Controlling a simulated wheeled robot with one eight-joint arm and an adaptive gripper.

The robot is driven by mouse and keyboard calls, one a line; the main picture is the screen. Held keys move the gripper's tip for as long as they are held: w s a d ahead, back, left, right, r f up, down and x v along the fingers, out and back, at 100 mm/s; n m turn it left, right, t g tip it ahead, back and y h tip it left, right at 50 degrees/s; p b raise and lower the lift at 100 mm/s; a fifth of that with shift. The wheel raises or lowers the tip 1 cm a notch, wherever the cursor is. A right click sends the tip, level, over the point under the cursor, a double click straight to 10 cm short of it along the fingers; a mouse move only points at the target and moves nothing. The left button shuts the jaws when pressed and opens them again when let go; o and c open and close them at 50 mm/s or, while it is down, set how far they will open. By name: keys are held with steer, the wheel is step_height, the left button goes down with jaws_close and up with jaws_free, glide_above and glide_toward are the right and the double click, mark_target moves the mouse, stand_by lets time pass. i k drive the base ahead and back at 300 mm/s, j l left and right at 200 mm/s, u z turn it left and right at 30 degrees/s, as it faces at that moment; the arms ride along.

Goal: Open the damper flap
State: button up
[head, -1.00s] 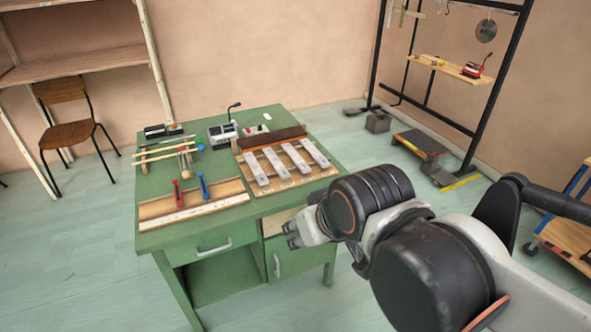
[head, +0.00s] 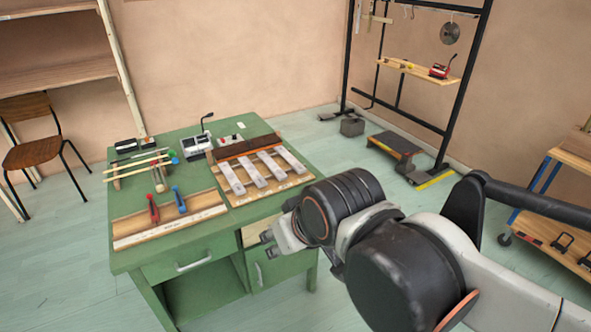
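A wooden board (head: 236,200) on the green desk carries several pale metal bars (head: 256,175). A dark brown flap-like strip (head: 247,147) runs along the board's back edge, behind the bars, with an orange-brown edge facing them. It looks like the damper flap and stands raised at the back, clear of most of the bars; its exact angle is hard to tell. My gripper (head: 268,243) is in front of the desk's right side, below and apart from the board. Its fingers are small and partly hidden, and I see nothing held in it.
The green desk (head: 140,200) also holds a wooden rail (head: 165,223) with red and blue clamps, several mallets (head: 137,163) and a grey device with a microphone (head: 196,145). A black rack (head: 470,75) stands at the right back, and a chair (head: 33,148) at left. Open floor surrounds the desk.

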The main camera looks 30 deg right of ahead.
mark_target(239, 150)
steer(key=i+l, duration=1.45)
